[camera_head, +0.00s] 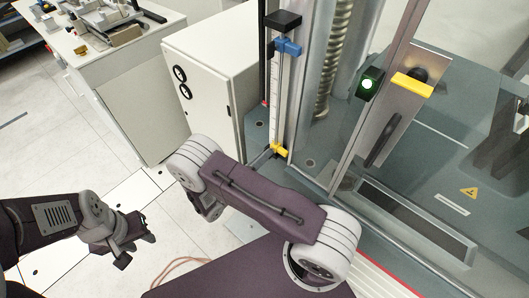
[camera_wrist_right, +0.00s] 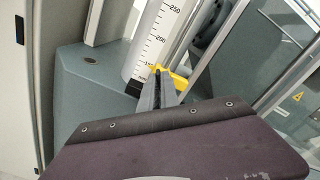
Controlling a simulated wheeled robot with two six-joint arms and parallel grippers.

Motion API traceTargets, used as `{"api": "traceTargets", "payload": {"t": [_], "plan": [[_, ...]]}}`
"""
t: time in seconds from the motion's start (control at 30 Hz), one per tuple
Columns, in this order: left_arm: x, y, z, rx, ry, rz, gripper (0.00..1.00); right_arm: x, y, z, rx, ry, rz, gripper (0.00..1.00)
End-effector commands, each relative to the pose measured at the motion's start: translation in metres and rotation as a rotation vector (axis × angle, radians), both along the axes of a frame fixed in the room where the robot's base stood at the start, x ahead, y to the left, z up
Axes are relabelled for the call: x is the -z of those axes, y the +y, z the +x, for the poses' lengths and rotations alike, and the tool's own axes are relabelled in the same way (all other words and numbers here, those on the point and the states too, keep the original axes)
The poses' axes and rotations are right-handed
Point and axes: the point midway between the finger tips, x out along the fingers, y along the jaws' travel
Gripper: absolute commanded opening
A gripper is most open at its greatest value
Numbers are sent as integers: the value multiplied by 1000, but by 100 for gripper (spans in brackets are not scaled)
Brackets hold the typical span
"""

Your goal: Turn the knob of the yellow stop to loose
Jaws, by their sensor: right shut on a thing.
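The yellow stop (camera_head: 279,150) sits low on the upright scale rail in the head view. It also shows in the right wrist view (camera_wrist_right: 180,80), beside the low end of the scale's numbers. My right gripper (camera_head: 265,156) reaches it from the lower left, and in the right wrist view its narrow grey fingers (camera_wrist_right: 161,84) are closed together at the stop. They are shut on the stop's knob, which they hide. My left gripper (camera_head: 140,236) hangs over the floor at the left, away from the rail; its finger gap is unclear.
A blue stop (camera_head: 289,47) and a black block (camera_head: 283,20) sit higher on the scale rail (camera_head: 276,100). A white cabinet (camera_head: 208,92) stands to the left.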

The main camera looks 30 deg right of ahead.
Motion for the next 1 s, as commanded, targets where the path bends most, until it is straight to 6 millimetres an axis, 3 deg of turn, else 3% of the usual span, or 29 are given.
{"api": "traceTargets", "payload": {"t": [0.6,1.0], "plan": [[-19,0,0,0,0,0,36,1,0,1,0,527,-220,0],[-23,0,0,0,0,0,36,2,1,2,-1,756,-313,0]]}}
